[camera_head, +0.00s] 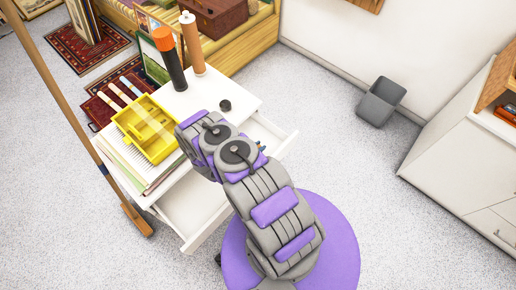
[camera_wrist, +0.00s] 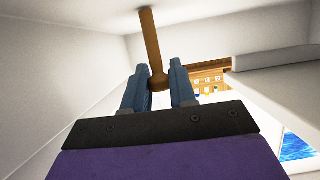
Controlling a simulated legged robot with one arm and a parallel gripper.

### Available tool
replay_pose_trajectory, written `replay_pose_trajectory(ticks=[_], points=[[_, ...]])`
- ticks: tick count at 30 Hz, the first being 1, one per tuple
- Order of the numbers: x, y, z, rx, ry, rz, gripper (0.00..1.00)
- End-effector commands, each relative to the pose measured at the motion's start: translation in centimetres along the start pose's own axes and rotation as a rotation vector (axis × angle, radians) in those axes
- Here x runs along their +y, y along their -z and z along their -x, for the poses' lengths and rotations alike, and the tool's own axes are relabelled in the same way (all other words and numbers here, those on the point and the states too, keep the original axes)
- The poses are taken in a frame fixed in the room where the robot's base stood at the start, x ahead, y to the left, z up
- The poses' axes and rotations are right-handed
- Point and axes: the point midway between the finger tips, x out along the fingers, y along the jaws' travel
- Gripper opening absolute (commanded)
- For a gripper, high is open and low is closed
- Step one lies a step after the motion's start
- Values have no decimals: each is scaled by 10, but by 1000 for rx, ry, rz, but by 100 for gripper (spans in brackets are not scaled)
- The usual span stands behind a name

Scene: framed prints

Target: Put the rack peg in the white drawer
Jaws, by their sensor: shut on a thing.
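The rack peg (camera_wrist: 152,45) is a brown wooden rod with a rounded, thicker end. In the wrist view that end sits between the two blue-grey fingers of my gripper (camera_wrist: 160,85), which is shut on it. The rod runs up and away from the fingers. The white drawer (camera_head: 190,212) is pulled open at the front of the white cabinet in the head view. My arm crosses over its middle, and its right part (camera_head: 276,136) shows beyond the arm. Pale surfaces surround the peg in the wrist view.
The cabinet top (camera_head: 225,88) holds a yellow organizer (camera_head: 150,128), papers, rolled tubes and a small dark cap (camera_head: 225,105). A long wooden pole (camera_head: 85,130) leans at left. A grey bin (camera_head: 381,101) stands by the wall. Floor right of me is clear.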

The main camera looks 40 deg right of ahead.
Motion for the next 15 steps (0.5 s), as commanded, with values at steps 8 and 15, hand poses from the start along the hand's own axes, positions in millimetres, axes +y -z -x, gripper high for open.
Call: replay_pose_trajectory(ticks=[8, 15], points=[[-1, -1, 2, 4, 1, 0, 0], [-1, -1, 2, 4, 1, 0, 46]])
